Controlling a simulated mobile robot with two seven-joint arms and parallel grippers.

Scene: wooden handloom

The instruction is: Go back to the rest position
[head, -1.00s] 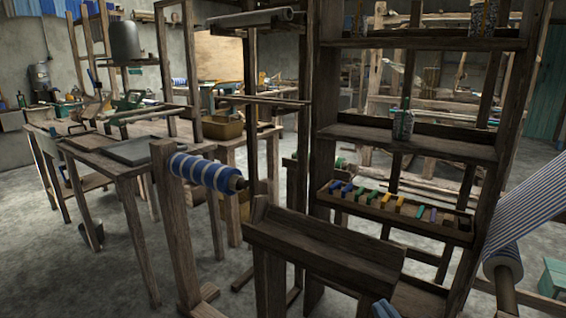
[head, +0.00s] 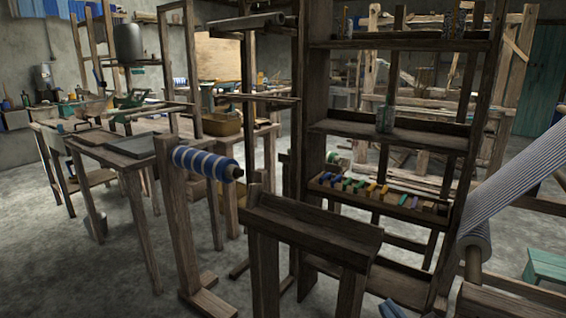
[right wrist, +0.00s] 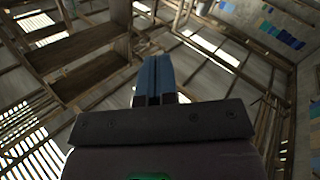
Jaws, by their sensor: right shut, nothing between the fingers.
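My right gripper (head: 392,309) shows only as a small blue tip at the bottom edge of the head view, in front of the wooden shelf rack. In the right wrist view its two blue fingers (right wrist: 154,75) are together with nothing between them. They point up toward the roof beams and are clear of any object. My left gripper is not in view.
A wooden shelf rack (head: 388,130) with a tray of coloured pieces (head: 385,203) stands ahead. A post with a blue-striped roll (head: 205,162) and a bench-like stand (head: 315,225) are close in front. Striped cloth (head: 530,180) stretches at right. Grey floor (head: 105,270) is open at lower left.

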